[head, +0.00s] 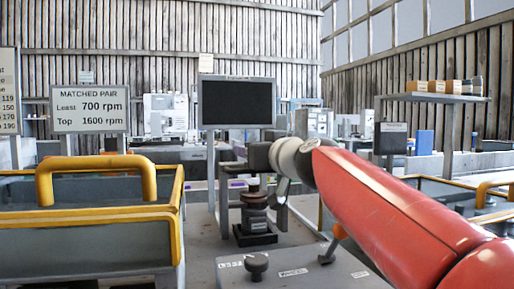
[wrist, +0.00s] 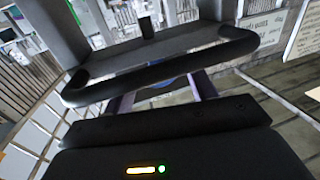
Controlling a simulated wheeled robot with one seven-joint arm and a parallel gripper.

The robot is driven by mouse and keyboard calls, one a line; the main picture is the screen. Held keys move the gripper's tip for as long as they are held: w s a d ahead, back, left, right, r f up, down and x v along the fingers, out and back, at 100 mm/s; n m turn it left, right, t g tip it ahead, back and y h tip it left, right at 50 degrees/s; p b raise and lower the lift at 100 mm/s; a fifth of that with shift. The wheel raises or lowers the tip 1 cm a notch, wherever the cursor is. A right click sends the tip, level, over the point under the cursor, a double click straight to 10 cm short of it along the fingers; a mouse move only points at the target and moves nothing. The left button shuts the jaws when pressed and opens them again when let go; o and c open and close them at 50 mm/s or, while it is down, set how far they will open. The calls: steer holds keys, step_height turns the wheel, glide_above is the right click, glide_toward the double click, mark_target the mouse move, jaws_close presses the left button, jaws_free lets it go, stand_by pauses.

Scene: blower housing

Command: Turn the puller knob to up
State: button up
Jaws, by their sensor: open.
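A dark round knob (head: 256,263) stands on the grey sloping panel (head: 310,275) at the bottom of the head view, with small labels beside it too blurred to read. I cannot tell whether this is the puller knob, nor which way it is set. A dark stepped upright unit (head: 254,212) stands on a black base behind the panel. My gripper (head: 259,157) is at the end of my red arm, above that unit and apart from the knob. Its fingers are mostly hidden in the head view. It is open, and I see nothing held.
A lever with an orange handle (head: 335,242) rises from the panel's right side. A yellow-railed bin (head: 85,245) fills the left. A black screen (head: 237,102) stands behind. In the wrist view, a dark rounded bar (wrist: 165,70) crosses close ahead.

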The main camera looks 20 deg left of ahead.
steer(key=c, duration=1)
steer(key=shift+w+f+b, duration=0.15)
steer(key=shift+f+b, duration=0.1)
steer(key=shift+b, duration=0.7)
steer(key=b, duration=0.1)
steer(key=n+g+y+b, duration=0.1)
steer(key=shift+w+d+f+g+b, duration=0.1)
steer(key=shift+w+d+g+b, duration=0.1)
steer(key=shift+g+b, duration=0.15)
steer(key=shift+r+n+g+y+b, duration=0.2)
steer(key=shift+n+g+y+b, duration=0.25)
steer(key=shift+n+g+y, duration=0.65)
steer(key=shift+r+n+g+y, duration=0.2)
steer(key=shift+n+g+y, duration=0.2)
steer(key=shift+n+g, duration=0.6)
steer(key=shift+s, duration=0.1)
steer(key=o, duration=1)
